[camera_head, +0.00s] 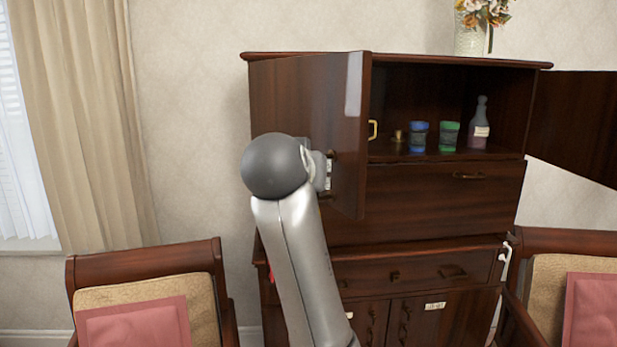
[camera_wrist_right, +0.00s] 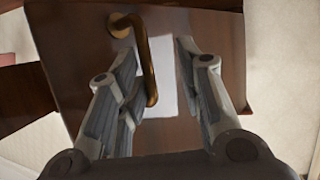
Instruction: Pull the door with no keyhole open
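The left upper door (camera_head: 300,95) of the dark wooden cabinet stands swung open toward me. My right arm reaches up to its outer face, and my right gripper (camera_head: 318,168) is at a handle there, mostly hidden behind my wrist. In the right wrist view, my gripper (camera_wrist_right: 157,48) is open, with its fingers apart. A bent brass handle (camera_wrist_right: 143,45) on the door (camera_wrist_right: 85,60) passes beside the left finger, with its lower end between the fingers. A white label (camera_wrist_right: 168,85) lies behind it. The right upper door (camera_head: 580,120) is also open. I see no keyhole on either. My left gripper is not in view.
The open compartment holds a blue-lidded jar (camera_head: 418,137), a green-lidded jar (camera_head: 449,136), a bottle (camera_head: 480,125) and small brass items. A flower vase (camera_head: 470,40) stands on top. Chairs stand at left (camera_head: 145,262) and right (camera_head: 560,240), flanking the cabinet.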

